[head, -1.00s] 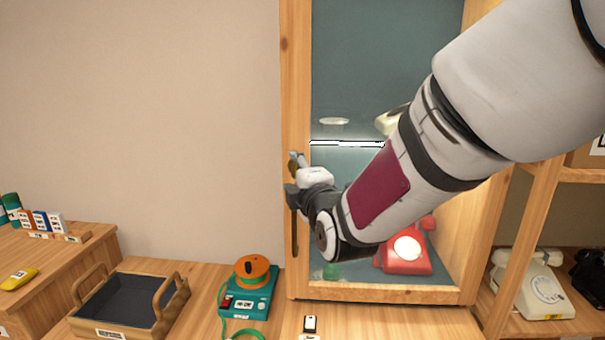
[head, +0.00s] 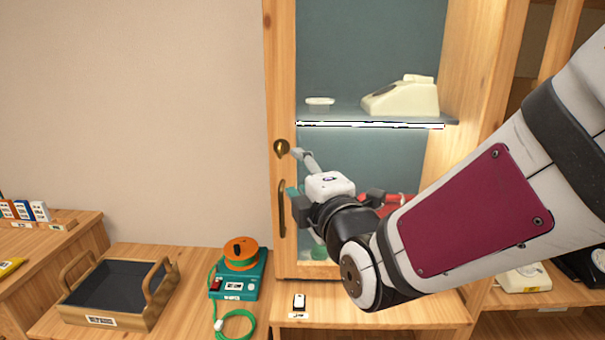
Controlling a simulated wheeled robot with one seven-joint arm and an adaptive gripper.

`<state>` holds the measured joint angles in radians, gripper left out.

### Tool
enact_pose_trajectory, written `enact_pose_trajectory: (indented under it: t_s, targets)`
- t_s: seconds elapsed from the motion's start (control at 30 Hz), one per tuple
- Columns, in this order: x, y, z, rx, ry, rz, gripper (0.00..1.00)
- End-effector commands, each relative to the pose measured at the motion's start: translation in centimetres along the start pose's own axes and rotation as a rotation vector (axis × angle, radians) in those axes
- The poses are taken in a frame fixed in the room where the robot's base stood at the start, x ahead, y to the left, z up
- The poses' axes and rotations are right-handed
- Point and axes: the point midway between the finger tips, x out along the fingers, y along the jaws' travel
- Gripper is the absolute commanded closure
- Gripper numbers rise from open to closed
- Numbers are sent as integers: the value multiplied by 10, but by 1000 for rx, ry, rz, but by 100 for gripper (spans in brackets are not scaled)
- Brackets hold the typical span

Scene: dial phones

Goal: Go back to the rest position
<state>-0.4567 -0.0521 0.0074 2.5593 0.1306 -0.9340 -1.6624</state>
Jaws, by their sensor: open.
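My gripper (head: 296,180) is in front of the glazed cabinet in the head view, near the left door stile with its dark handle (head: 282,208) and round brass lock (head: 281,148). Its fingers are apart, and I see nothing held between them. It looks separate from the handle, though depth is hard to judge. My arm comes in from the right and covers the lower right of the cabinet. A cream phone (head: 402,97) stands on the lit cabinet shelf (head: 340,120). A red phone (head: 400,203) below is mostly hidden behind my arm.
A wooden tray (head: 108,319) with a dark lining and a teal device (head: 240,285) with an orange reel and green cable stand on the left counter. Further phones sit on the right shelf, partly covered. The wall side at left is free.

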Motion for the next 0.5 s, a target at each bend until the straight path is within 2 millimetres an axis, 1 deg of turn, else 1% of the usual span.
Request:
enact_pose_trajectory:
  t_s: [0.17, 0.27, 0.37, 0.47, 0.5]
  targets:
    - [-1, 0, 3, 24, -4, -16, 50]
    - [-8, -3, 13, 108, -21, -73, 50]
    - [-21, -9, 29, 255, -59, -170, 50]
    - [-42, -18, 46, 430, -124, -284, 50]
    - [-52, -22, 52, 502, -157, -328, 50]
